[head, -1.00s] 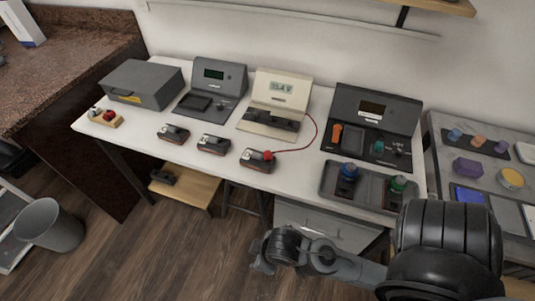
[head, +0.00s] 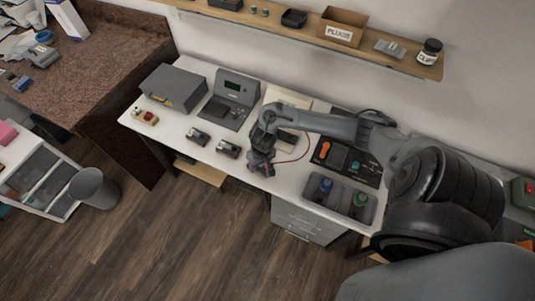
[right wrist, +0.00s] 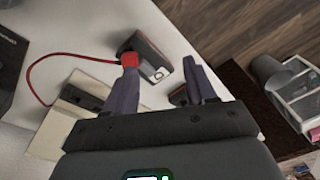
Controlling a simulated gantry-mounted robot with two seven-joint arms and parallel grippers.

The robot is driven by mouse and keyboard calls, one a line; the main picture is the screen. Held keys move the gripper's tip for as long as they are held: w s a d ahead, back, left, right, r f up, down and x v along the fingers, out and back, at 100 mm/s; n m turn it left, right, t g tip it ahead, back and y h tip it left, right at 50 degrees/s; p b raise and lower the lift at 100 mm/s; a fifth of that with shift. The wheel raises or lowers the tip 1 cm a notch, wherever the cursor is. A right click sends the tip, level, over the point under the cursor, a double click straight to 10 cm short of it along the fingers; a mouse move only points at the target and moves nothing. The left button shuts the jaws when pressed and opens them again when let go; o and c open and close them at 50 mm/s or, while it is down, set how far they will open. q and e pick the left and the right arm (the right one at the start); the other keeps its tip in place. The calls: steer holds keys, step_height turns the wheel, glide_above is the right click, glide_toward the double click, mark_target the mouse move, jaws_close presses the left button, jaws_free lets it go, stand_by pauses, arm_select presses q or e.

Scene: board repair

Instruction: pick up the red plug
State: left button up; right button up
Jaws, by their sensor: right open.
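The red plug (right wrist: 129,58) sits at the edge of a small dark module (right wrist: 156,60) in the right wrist view, with a red cable running from it. My right gripper (right wrist: 161,66) is open. The tip of its left finger in that view overlaps the plug's lower side; I cannot tell whether they touch. The other finger is apart from the plug, past the module. In the head view my right gripper (head: 262,168) is over the front edge of the white table and hides most of the plug and module. My left gripper is not in view.
Two more small modules (head: 228,149) stand left of my gripper on the white table (head: 178,143). A cream tester (head: 287,97) stands behind my arm. A shelf (head: 300,25) runs along the wall.

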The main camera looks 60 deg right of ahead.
steer(key=s+d+r+m+g+p, duration=0.1)
steer(key=d+r+m+p, duration=0.1)
steer(key=d+r, duration=0.25)
step_height(320, 180, down, 5)
steer(key=shift+s+d+f+b, duration=0.1)
steer(key=shift+d+b, duration=0.05)
steer(key=shift+b, duration=0.5)
steer(key=shift+w+f+b, duration=0.2)
steer(key=shift+f+b, duration=0.2)
steer(key=shift+f, duration=2.35)
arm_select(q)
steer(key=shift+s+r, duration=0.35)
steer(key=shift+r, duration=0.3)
arm_select(e)
steer(key=shift+c, duration=0.4)
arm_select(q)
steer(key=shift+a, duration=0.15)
arm_select(e)
jaws_close()
